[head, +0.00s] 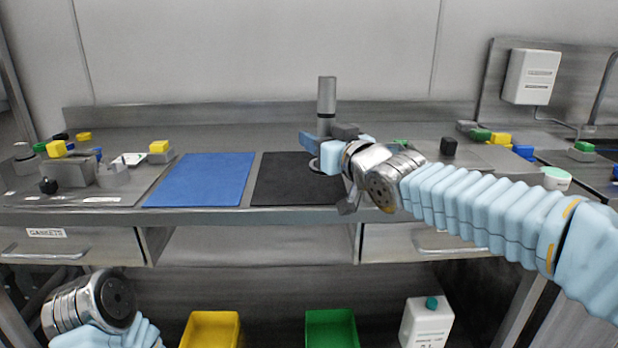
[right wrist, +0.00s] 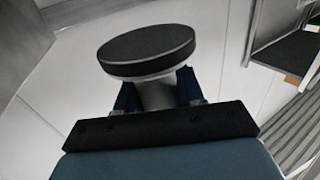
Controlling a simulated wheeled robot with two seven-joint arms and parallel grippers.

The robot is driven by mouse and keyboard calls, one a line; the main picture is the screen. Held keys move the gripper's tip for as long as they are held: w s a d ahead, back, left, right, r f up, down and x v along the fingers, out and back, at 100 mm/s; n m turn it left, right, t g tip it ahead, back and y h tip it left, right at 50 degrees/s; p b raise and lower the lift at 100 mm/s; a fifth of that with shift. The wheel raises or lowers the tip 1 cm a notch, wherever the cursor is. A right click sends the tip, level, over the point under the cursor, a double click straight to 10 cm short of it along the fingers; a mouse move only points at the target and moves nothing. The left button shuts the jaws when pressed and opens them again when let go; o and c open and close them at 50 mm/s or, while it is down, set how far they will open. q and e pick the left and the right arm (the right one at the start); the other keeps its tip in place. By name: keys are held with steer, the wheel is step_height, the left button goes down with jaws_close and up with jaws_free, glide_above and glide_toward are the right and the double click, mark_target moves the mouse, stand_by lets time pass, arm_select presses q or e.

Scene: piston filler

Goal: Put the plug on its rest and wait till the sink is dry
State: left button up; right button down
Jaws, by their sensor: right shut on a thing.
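My right gripper (head: 316,144) is above the black mat, with blue fingers shut on a grey stem. In the right wrist view this stem (right wrist: 155,95) ends in a wide black disc (right wrist: 148,50). In the head view a grey upright cylinder (head: 326,97) rises at the fingers and seems to be the held piece. I cannot tell whether it is the plug. A pale disc (head: 314,164) shows just below the fingers, partly hidden. My left wrist is low at the left; its fingers are out of view. A dark basin edge, perhaps the sink (head: 603,186), shows at the far right.
A blue mat (head: 200,180) lies left of the black mat (head: 285,180). Fixtures with yellow blocks (head: 56,148) stand at the left. Coloured blocks (head: 500,139) and a pale green-topped cup (head: 556,178) are right. Yellow (head: 212,328) and green (head: 331,328) bins sit below.

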steer(key=shift+w+a+f, duration=0.3)
steer(key=shift+a+f, duration=0.25)
steer(key=f, duration=0.2)
steer(key=a+f, duration=0.1)
steer(key=shift+w+f, duration=0.1)
steer(key=shift+w, duration=0.15)
steer(key=shift+d+f, duration=0.1)
steer(key=shift+f, duration=0.35)
steer(key=shift+f+b, duration=0.1)
steer(key=shift+b, duration=0.25)
steer(key=shift+f, duration=0.1)
steer(key=c, duration=0.7)
jaws_free()
